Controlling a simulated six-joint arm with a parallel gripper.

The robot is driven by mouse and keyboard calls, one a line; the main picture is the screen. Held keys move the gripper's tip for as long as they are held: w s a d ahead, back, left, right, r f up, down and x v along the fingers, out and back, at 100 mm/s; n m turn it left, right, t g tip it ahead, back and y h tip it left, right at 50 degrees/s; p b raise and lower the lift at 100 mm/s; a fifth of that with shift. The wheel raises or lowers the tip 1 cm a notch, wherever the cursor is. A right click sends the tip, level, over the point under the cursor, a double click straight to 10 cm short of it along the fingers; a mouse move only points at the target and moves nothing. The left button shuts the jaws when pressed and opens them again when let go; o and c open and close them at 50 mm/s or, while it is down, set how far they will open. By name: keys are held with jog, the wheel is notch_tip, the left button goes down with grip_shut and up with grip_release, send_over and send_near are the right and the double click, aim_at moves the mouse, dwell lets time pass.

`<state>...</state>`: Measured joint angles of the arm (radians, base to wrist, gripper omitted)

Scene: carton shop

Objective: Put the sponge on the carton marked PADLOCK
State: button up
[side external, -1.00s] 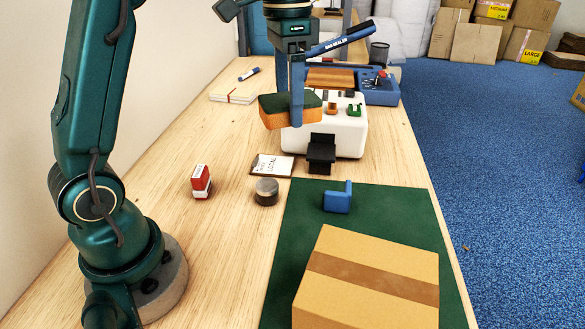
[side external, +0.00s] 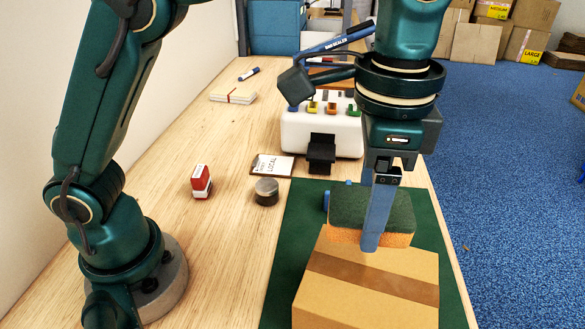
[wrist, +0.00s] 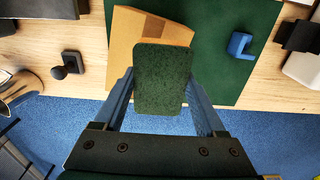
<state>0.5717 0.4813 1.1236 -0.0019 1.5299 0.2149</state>
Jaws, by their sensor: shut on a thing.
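The sponge (side external: 345,212), dark green on top and orange below, is between the blue fingers of my gripper (side external: 371,240). My gripper is shut on it. In the wrist view the sponge's green face (wrist: 163,80) shows between the two fingers. A closed brown carton (side external: 345,282) with a darker tape strip lies on the green mat (side external: 287,240). The sponge is over the carton's far end in the side view; I cannot tell whether it touches. No PADLOCK marking is readable on the visible faces.
A blue bracket-like piece (wrist: 240,44) lies on the mat, mostly hidden in the side view. A white machine (side external: 350,137), a black stand (side external: 321,153), a LOCAL card (side external: 273,166), a round tin (side external: 266,191) and a red stamp (side external: 201,181) are on the bench.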

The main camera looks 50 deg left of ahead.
aim_at(381, 246)
jog(key=d+f, duration=0.2)
jog(key=d, duration=0.1)
jog(key=shift+s, duration=0.4)
jog(key=shift+d+f, duration=0.1)
jog(key=shift+f, duration=1.9)
jog(key=shift+f, duration=0.15)
jog(key=o, duration=1.2)
jog(key=shift+o, duration=0.2)
